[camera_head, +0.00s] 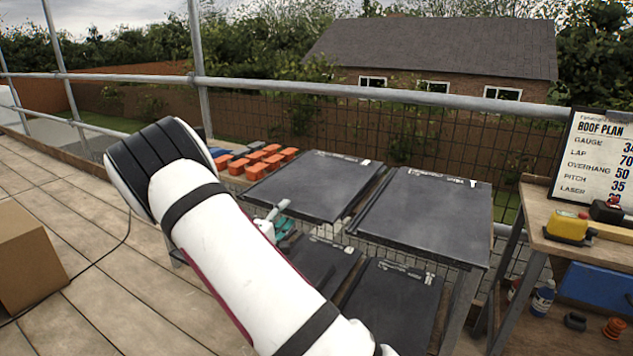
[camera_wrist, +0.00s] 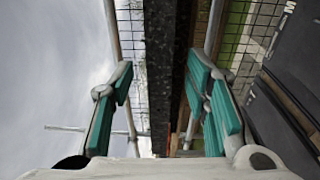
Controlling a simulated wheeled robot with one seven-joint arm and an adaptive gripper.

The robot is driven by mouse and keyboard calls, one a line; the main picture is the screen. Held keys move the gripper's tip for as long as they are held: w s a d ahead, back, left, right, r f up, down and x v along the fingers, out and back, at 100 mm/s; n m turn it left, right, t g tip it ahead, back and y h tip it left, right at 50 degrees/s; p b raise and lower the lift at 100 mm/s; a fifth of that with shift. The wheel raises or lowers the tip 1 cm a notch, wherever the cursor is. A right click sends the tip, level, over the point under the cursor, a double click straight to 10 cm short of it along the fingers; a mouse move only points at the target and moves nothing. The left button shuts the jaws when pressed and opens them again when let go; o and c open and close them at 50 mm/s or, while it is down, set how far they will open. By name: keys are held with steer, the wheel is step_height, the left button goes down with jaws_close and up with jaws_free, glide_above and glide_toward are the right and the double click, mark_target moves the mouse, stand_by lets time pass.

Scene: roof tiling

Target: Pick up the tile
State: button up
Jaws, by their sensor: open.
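Several dark grey slab tiles lie on a rack in the head view: an upper left tile (camera_head: 312,187), an upper right tile (camera_head: 425,212), a lower left tile (camera_head: 318,262) and a lower right tile (camera_head: 395,305). My gripper (camera_head: 276,221) is at the near edge of the upper left tile, partly hidden by my white arm. In the wrist view my gripper (camera_wrist: 160,85) is open, with teal pads on both sides. A dark tile edge (camera_wrist: 167,60) runs upright in the picture between the fingers, and neither finger visibly presses on it. How deep it sits between them is unclear.
Orange and grey blocks (camera_head: 262,158) lie behind the tiles. A metal guard rail (camera_head: 390,94) with mesh runs behind. A workbench (camera_head: 545,235) with a yellow tool (camera_head: 567,228) stands at right.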

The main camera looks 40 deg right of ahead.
mark_target(290, 207)
steer(key=b+x, duration=0.1)
steer(key=x, duration=0.3)
steer(key=shift+w+d, duration=0.2)
steer(key=shift+w, duration=0.1)
jaws_close()
steer(key=shift+r, duration=0.15)
